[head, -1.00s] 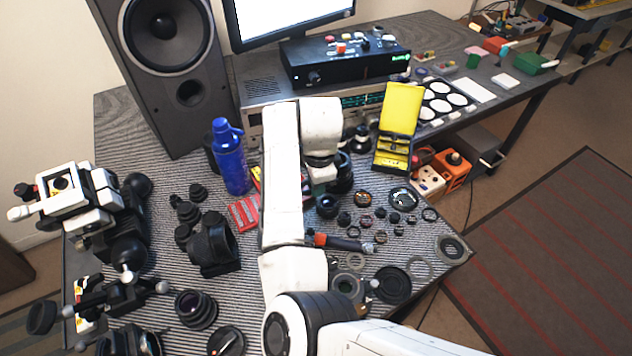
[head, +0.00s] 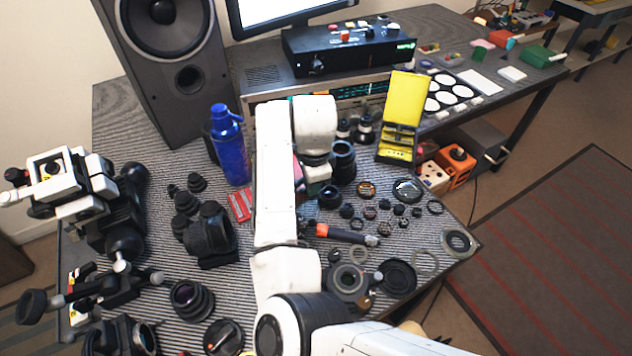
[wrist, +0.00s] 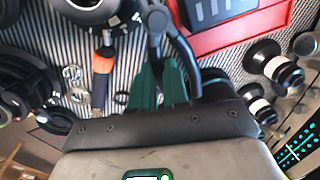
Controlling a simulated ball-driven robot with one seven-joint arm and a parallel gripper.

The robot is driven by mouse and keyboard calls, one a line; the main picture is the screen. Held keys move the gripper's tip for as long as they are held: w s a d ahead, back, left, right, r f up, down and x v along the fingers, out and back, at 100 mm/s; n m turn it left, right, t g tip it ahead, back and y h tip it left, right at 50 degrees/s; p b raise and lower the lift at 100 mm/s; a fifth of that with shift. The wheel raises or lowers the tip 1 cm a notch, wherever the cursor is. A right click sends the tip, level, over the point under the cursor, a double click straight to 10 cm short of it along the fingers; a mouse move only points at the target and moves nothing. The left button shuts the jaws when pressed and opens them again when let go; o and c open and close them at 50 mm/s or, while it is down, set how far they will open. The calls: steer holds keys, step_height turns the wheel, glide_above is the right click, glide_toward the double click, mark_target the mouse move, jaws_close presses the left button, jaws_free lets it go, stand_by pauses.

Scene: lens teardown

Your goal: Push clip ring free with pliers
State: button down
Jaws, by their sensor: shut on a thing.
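In the wrist view my gripper (wrist: 160,88) is shut on the green-handled pliers (wrist: 147,88). Their dark metal end reaches up to the top of the view, near the edge of a dark round lens part (wrist: 85,8). The tips lie close to that part, but I cannot tell whether they touch it. I cannot make out the clip ring for certain. In the head view my white arm covers the gripper and most of the work spot.
An orange-handled screwdriver (head: 345,235) lies on the striped table, with several loose rings and lens pieces to its right. A blue bottle (head: 230,147) stands left of my arm. A red case (wrist: 225,22) lies right of the pliers in the wrist view.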

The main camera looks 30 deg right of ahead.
steer(key=shift+w+a+n+y+b, duration=0.15)
steer(key=shift+w+a+n+b, duration=0.6)
steer(key=shift+n, duration=0.35)
steer(key=shift+w+a+n+y+b, duration=0.15)
steer(key=shift+w+a+n+b, duration=0.35)
steer(key=shift+w+n, duration=0.45)
steer(key=shift+a+r+n+p, duration=0.1)
steer(key=shift+r+n+p, duration=0.05)
steer(key=shift+n+p, duration=0.25)
steer(key=shift+w+a+n+p, duration=0.35)
steer(key=shift+a+n+p, duration=0.45)
steer(key=shift+n, duration=0.25)
steer(key=shift+w+a+n+p, duration=0.35)
steer(key=shift+a+n+p, duration=0.35)
steer(key=shift+n, duration=0.3)
steer(key=shift+f, duration=0.2)
steer(key=shift+w+d, duration=0.55)
steer(key=shift+w, duration=0.05)
step_height(320, 180, up, 6)
steer(key=p, duration=0.5)
